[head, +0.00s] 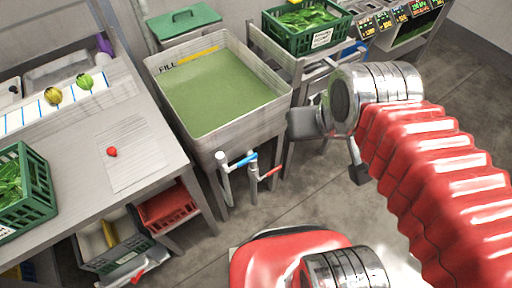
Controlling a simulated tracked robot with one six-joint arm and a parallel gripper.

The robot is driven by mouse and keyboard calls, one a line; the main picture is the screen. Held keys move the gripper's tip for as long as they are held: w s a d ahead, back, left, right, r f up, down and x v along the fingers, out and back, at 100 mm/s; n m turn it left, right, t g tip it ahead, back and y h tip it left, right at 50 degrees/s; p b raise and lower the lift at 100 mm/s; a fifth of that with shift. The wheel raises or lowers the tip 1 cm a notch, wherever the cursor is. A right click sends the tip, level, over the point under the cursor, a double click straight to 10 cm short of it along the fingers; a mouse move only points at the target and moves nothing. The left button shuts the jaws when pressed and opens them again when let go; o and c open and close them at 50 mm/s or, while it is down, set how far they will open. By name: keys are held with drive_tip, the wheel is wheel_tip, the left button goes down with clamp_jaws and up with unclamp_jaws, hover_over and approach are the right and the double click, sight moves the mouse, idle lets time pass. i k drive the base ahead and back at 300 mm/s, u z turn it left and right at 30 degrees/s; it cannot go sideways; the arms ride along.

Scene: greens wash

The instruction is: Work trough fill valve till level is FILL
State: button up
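The wash trough (275,108) stands in the middle of the head view, holding murky green water (215,95). A yellow line (198,59) and the word FILL mark its far inner wall. The water surface lies close below that line; the exact gap is hard to tell. On the trough's front are white pipes with a blue-handled valve (244,161) and a red-handled valve (270,173). Which one fills is not labelled in view. My gripper (331,147) is to the right of both valves, with its grey fingers apart, touching neither handle.
A steel table (80,150) at left bears a red round item (112,152) and a green crate (42,190). Another green crate (290,40) of leaves stands at back right, near a panel of displays (405,15). Grey floor (320,200) is open before the trough.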

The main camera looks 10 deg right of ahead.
sight(245, 161)
drive_tip(key=z, duration=0.5)
drive_tip(key=k, duration=1.25)
drive_tip(key=u, duration=1.25)
drive_tip(key=i, duration=1)
drive_tip(key=u, duration=0.05)
